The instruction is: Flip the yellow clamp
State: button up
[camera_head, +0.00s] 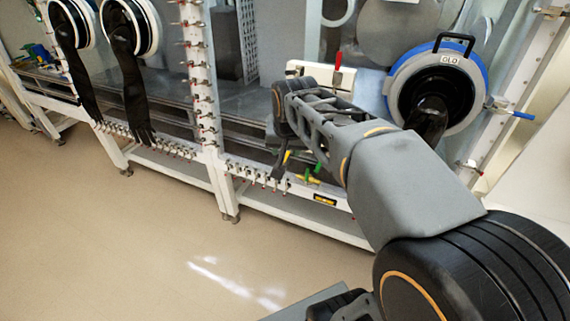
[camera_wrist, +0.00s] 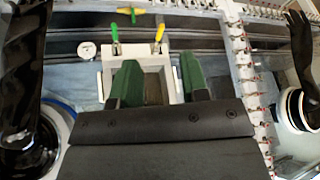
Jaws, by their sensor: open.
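The yellow clamp shows in the wrist view as an upright yellow handle (camera_wrist: 159,32) above a pale block (camera_wrist: 176,60), to the right of a similar green handle. In the head view a small yellow piece (camera_head: 287,157) beside my gripper looks like the same handle. My gripper (camera_wrist: 160,76) is open, with green-padded fingers apart on either side of the block's front in the wrist view. The yellow handle lies beyond the fingertips, between their lines, and nothing is seen held. In the head view my gripper (camera_head: 279,170) is small, dark and partly hidden by my arm.
A green handle (camera_wrist: 114,34) stands close left of the yellow one, with a yellow-green valve (camera_wrist: 132,11) beyond. A blue-rimmed glove port (camera_head: 436,85) is at right, with a red handle (camera_head: 338,60) nearby. Black gloves (camera_head: 130,80) hang at left. The floor (camera_head: 110,240) is clear.

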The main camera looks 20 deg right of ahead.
aim_at(286, 156)
jog(key=w+d+f+m+b, duration=0.2)
jog(key=w+d+f+b, duration=0.15)
jog(key=w, duration=0.35)
jog(key=w+d+f+m+b, duration=0.2)
jog(key=w+f+m, duration=0.15)
jog(key=w, duration=0.25)
jog(key=shift+n+h, duration=0.35)
jog(key=shift+h, duration=0.05)
jog(key=x, duration=1.3)
jog(key=shift+s+d+f, duration=0.15)
jog(key=shift+d, duration=0.05)
grip_shut()
